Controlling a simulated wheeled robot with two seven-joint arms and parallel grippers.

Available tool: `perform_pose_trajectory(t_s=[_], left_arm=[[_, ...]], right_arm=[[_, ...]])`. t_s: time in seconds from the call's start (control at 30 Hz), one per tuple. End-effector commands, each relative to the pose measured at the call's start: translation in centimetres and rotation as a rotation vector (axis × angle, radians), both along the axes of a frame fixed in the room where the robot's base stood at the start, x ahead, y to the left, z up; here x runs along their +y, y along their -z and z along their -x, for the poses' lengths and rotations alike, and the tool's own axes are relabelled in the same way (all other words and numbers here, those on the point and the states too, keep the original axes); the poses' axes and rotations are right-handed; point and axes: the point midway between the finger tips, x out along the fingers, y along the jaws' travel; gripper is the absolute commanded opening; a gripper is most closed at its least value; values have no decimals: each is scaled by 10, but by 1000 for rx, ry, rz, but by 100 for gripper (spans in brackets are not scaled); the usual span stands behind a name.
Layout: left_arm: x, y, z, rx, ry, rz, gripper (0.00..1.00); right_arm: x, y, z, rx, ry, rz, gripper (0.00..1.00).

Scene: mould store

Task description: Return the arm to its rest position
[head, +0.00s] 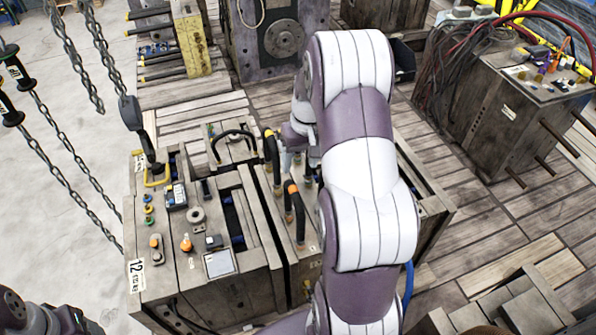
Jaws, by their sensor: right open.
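My right arm rises from the bottom and bends over the middle of the head view. Its gripper (297,158) hangs on the far side of the arm, above the wooden-grey mould labelled 12 (258,240). It is open and small in view, partly hidden by my arm. Nothing shows between its fingers. It is close to the black hoses with orange and yellow ends (293,205) on the mould; I cannot tell whether they touch. Dark parts at the bottom left corner seem to belong to my left arm, and the left gripper's fingers are not visible.
A chain with a dark hook (133,115) hangs at the mould's left corner by a yellow loop (157,178). More chains hang at the left. Another mould with hoses and rods (490,110) stands at the right. Plank flooring (500,215) between them is clear.

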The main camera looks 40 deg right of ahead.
Motion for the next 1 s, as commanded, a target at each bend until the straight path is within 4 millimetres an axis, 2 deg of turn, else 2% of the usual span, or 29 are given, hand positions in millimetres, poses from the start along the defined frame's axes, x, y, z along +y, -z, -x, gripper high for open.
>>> perform_pose_trajectory(t_s=[0.57, 0.63, 0.67, 0.77, 0.9, 1.0], left_arm=[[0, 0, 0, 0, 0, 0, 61], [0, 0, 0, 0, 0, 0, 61], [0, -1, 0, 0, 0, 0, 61], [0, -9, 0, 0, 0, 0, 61], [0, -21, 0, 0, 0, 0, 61], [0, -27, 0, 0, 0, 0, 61]], right_arm=[[-2, -1, -2, -10, 31, 9, 61], [2, 11, 13, 9, 92, 23, 61], [8, 11, 21, 14, 106, 32, 61], [54, -3, 47, 10, 78, 72, 61], [129, -29, 92, -30, -88, 114, 61], [167, -44, 117, -62, -239, 124, 61]])
